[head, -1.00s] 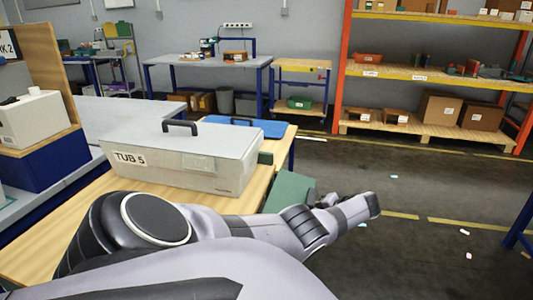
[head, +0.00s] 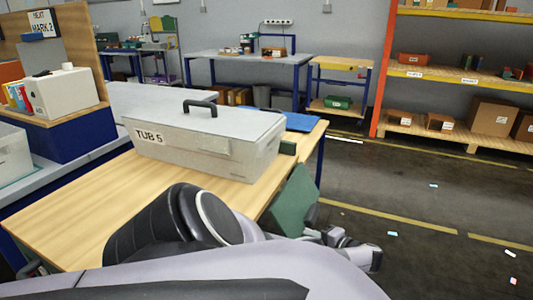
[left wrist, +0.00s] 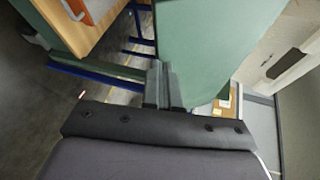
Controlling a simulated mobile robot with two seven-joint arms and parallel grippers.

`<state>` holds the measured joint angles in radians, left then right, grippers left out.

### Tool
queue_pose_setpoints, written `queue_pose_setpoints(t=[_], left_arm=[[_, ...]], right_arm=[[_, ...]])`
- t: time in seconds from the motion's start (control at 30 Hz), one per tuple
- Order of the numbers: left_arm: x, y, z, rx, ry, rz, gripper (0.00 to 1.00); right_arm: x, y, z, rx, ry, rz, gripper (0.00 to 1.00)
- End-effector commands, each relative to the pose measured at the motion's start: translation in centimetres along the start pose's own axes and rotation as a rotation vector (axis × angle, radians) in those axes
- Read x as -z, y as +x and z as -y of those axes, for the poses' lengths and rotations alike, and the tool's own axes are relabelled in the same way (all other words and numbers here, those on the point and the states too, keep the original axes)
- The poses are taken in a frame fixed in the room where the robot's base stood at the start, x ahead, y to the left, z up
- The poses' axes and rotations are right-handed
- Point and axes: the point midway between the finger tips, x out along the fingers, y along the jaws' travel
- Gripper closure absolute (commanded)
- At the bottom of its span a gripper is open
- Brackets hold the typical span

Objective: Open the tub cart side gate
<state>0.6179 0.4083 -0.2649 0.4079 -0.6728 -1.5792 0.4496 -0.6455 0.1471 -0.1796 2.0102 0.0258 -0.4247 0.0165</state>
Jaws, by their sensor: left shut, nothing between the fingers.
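A green panel (head: 292,198), which looks like the side gate, stands out at the right edge of the wooden cart top (head: 75,215). Its lower part is hidden behind my left arm. In the left wrist view the green panel (left wrist: 195,45) is right beside my left fingers; I cannot tell whether they touch it. My left gripper (left wrist: 164,88) is shut and empty. In the head view the left gripper (head: 330,236) is small and partly covered, just below and right of the panel. A grey lidded tub marked TUB 5 (head: 205,145) stands on the cart top. My right gripper is not in view.
A blue flat item (head: 300,121) lies behind the tub. A grey bench with a white box (head: 65,92) is at the left. Open dark floor (head: 410,195) lies right of the cart, with small scraps on it. Shelving (head: 450,80) stands at the back right.

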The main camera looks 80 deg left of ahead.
Motion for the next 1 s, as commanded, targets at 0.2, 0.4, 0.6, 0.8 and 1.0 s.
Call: queue_pose_setpoints(t=[0.2, 0.4, 0.6, 0.8, 1.0], left_arm=[[-0.6, 2.1, -1.5, 0.032, 0.015, 0.008, 1.00], [-0.9, 3.1, -1.9, 0.093, 0.040, 0.022, 1.00], [-1.0, 3.4, -1.8, 0.122, 0.051, 0.027, 1.00], [-1.0, 3.5, -1.7, 0.127, 0.053, 0.029, 1.00], [-1.0, 3.5, -1.7, 0.126, 0.053, 0.029, 1.00]], right_arm=[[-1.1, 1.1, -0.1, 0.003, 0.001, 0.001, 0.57], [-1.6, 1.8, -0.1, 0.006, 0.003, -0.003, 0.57], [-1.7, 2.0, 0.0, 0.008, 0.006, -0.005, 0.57], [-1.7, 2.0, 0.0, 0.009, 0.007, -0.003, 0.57], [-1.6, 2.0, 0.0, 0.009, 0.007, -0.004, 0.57]])
